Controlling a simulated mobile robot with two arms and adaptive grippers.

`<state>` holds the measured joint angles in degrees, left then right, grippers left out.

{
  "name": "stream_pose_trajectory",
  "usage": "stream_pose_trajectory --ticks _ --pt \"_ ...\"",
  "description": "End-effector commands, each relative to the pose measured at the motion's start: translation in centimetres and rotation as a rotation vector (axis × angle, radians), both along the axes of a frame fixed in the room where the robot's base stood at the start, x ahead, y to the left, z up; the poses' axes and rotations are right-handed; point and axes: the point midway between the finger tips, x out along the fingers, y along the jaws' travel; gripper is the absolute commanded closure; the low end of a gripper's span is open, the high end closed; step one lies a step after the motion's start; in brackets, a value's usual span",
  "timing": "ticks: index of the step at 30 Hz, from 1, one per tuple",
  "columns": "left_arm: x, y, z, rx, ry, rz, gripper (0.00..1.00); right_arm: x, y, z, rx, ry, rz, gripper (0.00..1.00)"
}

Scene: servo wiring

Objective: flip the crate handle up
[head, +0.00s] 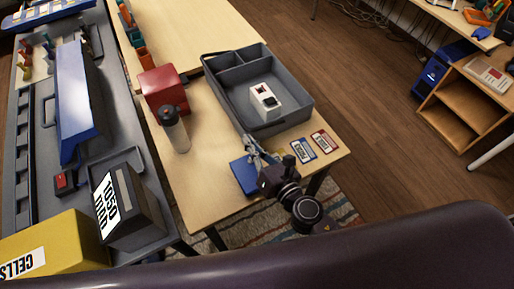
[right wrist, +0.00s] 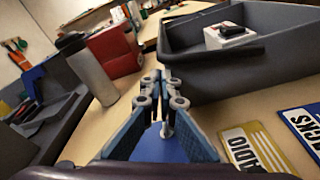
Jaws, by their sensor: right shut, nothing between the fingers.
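The grey crate (head: 290,65) stands on the light wooden table, with divided compartments at its far end and a white device (head: 264,100) inside. A thin dark bar, which looks like the handle (head: 222,98), lies low along the crate's left side. My right gripper (head: 251,143) is at the crate's near left corner, just in front of it. In the right wrist view its fingertips (right wrist: 161,78) are together with nothing between them, left of the crate wall (right wrist: 240,70). I cannot tell whether they touch the crate. My left gripper is not in view.
A blue box (head: 243,176) lies under my right gripper. A grey bottle (head: 175,132) and a red box (head: 162,88) stand left of the crate. The table's near left part is clear.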

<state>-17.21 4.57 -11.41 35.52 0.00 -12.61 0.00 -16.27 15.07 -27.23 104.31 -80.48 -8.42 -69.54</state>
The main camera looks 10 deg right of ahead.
Motion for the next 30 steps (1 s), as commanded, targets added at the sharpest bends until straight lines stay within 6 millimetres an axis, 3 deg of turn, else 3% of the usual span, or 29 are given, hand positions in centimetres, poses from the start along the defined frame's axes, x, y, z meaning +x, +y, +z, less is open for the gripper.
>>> stream_pose_trajectory --ticks 19,30 --pt "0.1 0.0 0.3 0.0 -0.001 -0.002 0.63 0.8 0.3 0.2 0.016 0.005 0.0 1.0" --pt "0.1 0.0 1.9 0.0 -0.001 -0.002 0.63 0.9 -0.3 3.1 0.206 0.067 0.001 1.0"
